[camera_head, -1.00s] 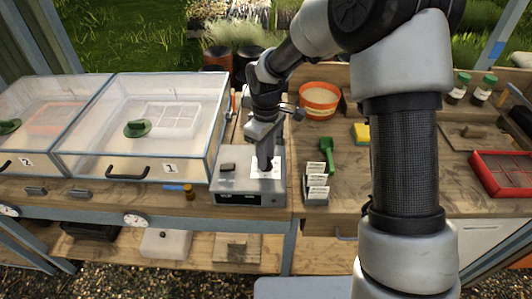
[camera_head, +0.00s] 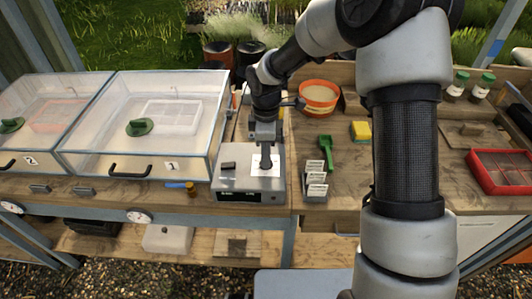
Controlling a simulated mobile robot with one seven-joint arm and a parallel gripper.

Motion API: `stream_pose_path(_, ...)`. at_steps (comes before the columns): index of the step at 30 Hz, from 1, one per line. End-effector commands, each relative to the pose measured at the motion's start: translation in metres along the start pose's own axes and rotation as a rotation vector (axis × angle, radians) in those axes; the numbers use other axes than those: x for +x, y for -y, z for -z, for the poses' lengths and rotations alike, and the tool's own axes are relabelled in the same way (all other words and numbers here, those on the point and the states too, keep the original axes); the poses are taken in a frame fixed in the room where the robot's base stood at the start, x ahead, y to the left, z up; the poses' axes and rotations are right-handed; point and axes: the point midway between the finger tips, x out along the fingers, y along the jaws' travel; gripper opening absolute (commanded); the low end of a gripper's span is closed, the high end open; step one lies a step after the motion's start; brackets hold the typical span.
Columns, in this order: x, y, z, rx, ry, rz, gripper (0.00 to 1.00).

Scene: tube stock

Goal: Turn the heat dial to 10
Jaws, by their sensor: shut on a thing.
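The heat dial (camera_head: 265,170) sits on a white square scale on top of a grey control box (camera_head: 222,182) in the middle of the bench. My gripper (camera_head: 265,162) points straight down and is shut on the dial. The fingers cover most of the dial, and its pointer and the scale's numbers are too small to read. The box has a dark display (camera_head: 238,196) on its front, also unreadable, and a small dark block (camera_head: 228,166) on top at the left.
Two clear lidded boxes, marked 1 (camera_head: 150,110) and 2 (camera_head: 40,110), stand to the left. A packet holder (camera_head: 315,185), a green scoop (camera_head: 325,150) and an orange-rimmed bowl (camera_head: 318,100) stand to the right. A red tray (camera_head: 500,170) lies at the far right.

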Motion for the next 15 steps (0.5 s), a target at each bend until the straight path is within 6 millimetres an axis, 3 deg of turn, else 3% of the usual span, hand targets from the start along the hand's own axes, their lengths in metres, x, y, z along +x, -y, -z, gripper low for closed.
stream_pose_path(10, -0.0004, -0.0004, 0.0003, -0.003, 0.000, -0.001, 0.02)
stream_pose_path(11, -0.0004, -0.0004, 0.0003, -0.003, 0.000, -0.001, 0.28)
stream_pose_path(13, -0.0004, -0.0004, 0.0002, -0.002, 0.000, -0.001, 0.39)
stream_pose_path(15, -0.0003, -0.0003, 0.0002, -0.002, 0.000, -0.001, 0.43)
